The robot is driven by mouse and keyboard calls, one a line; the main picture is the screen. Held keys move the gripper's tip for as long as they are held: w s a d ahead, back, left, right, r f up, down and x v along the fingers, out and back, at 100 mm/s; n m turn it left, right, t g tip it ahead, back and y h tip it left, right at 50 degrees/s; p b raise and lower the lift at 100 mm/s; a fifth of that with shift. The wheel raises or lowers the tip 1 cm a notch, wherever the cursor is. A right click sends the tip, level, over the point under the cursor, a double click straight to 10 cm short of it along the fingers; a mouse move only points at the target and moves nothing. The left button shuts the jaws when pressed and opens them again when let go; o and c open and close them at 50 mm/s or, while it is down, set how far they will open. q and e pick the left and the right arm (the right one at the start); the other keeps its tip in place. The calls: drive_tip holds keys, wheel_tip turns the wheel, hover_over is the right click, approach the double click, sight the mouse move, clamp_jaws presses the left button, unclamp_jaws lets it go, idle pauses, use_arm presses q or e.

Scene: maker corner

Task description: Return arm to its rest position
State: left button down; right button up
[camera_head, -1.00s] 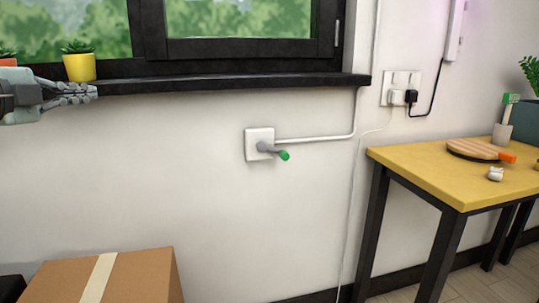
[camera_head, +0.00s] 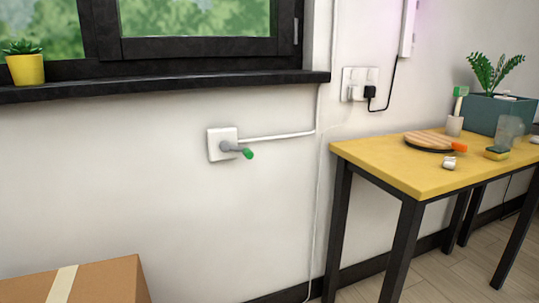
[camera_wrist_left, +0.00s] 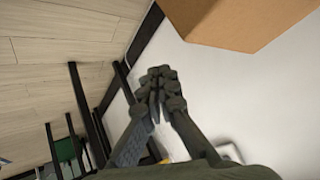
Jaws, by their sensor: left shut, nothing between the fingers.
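My left gripper (camera_wrist_left: 157,88) shows in the left wrist view, with its fingers shut and nothing between them. Pale floorboards, the white wall and a cardboard box are beyond it. The left arm and gripper are out of the head view. My right gripper is in neither view. In the head view a grey lever with a green tip (camera_head: 240,150) sticks out from a white wall plate (camera_head: 218,144), pointing right and slightly down. No gripper is near it in that view.
A cardboard box (camera_head: 115,282) stands at the lower left; it also shows in the left wrist view (camera_wrist_left: 240,22). A yellow table (camera_head: 390,168) with several items stands at the right. A dark windowsill (camera_head: 170,84) holds a yellow plant pot (camera_head: 26,70).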

use_arm(q)
drive_tip(key=s+a+f+n+g+y, duration=0.15)
drive_tip(key=s+f+n, duration=0.25)
drive_tip(key=s, duration=0.4)
drive_tip(key=s+a+f+g+p, duration=0.3)
drive_tip(key=f+g+p, duration=0.1)
drive_tip(key=f, duration=0.7)
drive_tip(key=shift+a+f+g+p, duration=0.15)
drive_tip(key=shift+g+p, duration=0.2)
drive_tip(key=shift+p, duration=0.45)
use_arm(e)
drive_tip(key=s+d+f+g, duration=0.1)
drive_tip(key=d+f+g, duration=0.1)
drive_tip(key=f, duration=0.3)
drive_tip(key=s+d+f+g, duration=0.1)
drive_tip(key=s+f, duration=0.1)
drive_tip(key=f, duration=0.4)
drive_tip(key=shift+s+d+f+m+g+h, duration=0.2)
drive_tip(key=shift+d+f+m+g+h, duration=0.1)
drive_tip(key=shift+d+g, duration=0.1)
use_arm(q)
drive_tip(key=shift+y, duration=0.25)
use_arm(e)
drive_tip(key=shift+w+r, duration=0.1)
